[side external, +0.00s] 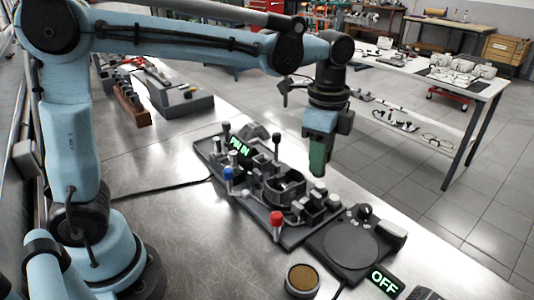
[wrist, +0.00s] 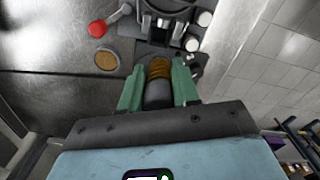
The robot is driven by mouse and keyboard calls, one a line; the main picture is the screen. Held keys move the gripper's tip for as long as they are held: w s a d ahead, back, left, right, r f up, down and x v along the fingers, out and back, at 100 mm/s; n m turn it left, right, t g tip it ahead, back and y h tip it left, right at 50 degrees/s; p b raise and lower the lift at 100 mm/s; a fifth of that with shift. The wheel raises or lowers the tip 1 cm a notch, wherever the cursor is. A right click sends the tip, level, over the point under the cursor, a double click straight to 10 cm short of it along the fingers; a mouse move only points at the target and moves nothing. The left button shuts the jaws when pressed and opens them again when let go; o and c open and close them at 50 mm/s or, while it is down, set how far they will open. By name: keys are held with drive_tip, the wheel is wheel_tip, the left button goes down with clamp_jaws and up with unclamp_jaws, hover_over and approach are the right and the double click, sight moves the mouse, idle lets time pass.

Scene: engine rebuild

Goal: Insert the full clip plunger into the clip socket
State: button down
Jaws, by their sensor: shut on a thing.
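My gripper (side external: 318,160) hangs above the right-hand side of the dark fixture board (side external: 290,236). In the wrist view its two green fingers (wrist: 158,92) are shut on a dark cylinder with copper-coloured rings at its far end, seemingly the clip plunger (wrist: 159,69). In the side view the fingers hide the held part. The fixture board carries several posts, blocks and a round open housing (side external: 285,186). I cannot tell which opening is the clip socket. The held part looks apart from the board in the side view.
A blue knob (side external: 228,174) and a red knob (side external: 277,219) stand up from the board. A green "PIN IN" sign (side external: 240,146) is at its back. A round dark plate (side external: 350,246), a brown-topped tin (side external: 302,279) and an "OFF" sign (side external: 384,281) are at front right.

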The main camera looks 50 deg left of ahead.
drive_tip(key=shift+f, duration=3.9)
drive_tip(key=shift+f, duration=1)
drive_tip(key=shift+c, duration=1.7)
unclamp_jaws()
drive_tip(key=shift+r, duration=0.15)
drive_tip(key=shift+r, duration=3.45)
